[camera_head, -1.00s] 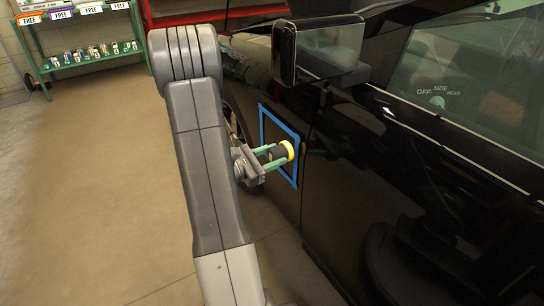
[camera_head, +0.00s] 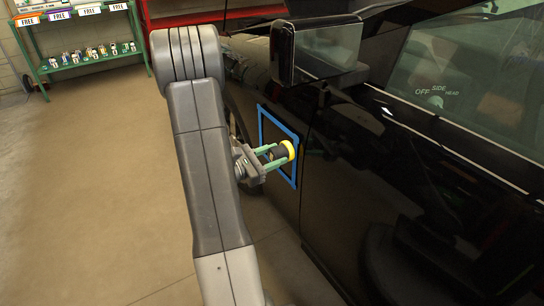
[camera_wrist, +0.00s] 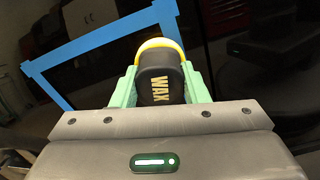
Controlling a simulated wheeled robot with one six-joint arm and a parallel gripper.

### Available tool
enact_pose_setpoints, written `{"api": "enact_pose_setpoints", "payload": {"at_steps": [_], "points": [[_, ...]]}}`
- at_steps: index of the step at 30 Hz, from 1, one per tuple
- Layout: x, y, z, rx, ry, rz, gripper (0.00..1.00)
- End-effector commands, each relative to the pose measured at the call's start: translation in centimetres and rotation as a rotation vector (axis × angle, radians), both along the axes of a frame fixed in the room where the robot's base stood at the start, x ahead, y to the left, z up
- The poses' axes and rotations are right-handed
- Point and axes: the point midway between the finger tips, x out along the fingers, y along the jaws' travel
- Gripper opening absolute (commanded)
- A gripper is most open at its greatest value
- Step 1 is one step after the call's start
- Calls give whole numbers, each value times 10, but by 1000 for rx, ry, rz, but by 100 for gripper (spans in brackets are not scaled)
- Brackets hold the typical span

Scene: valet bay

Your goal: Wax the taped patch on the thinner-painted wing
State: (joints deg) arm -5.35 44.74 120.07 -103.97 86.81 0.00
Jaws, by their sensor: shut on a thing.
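A black car fills the right side of the head view, and a blue tape square (camera_head: 295,173) marks a patch on its dark wing, just ahead of the door gap. My gripper (camera_head: 277,157) is shut on a black applicator (camera_wrist: 160,88) lettered WAX, with a yellow pad (camera_head: 290,150) at its far end. The green fingers hold it from both sides. The pad is at the wing inside the tape frame; I cannot tell whether it presses on the paint. In the wrist view the tape (camera_wrist: 95,45) runs along the left and top of the pad.
The door mirror (camera_head: 316,50) juts out above the patch. A green shelf (camera_head: 90,58) with several small bottles and FREE labels stands at the back left, beside a red unit (camera_head: 215,15). The floor (camera_head: 95,180) left of my arm is clear.

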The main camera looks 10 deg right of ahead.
Motion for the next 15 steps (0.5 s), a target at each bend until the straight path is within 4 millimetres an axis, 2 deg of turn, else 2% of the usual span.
{"api": "enact_pose_setpoints", "payload": {"at_steps": [15], "points": [[3,-7,0,0,0,-1,19]]}}
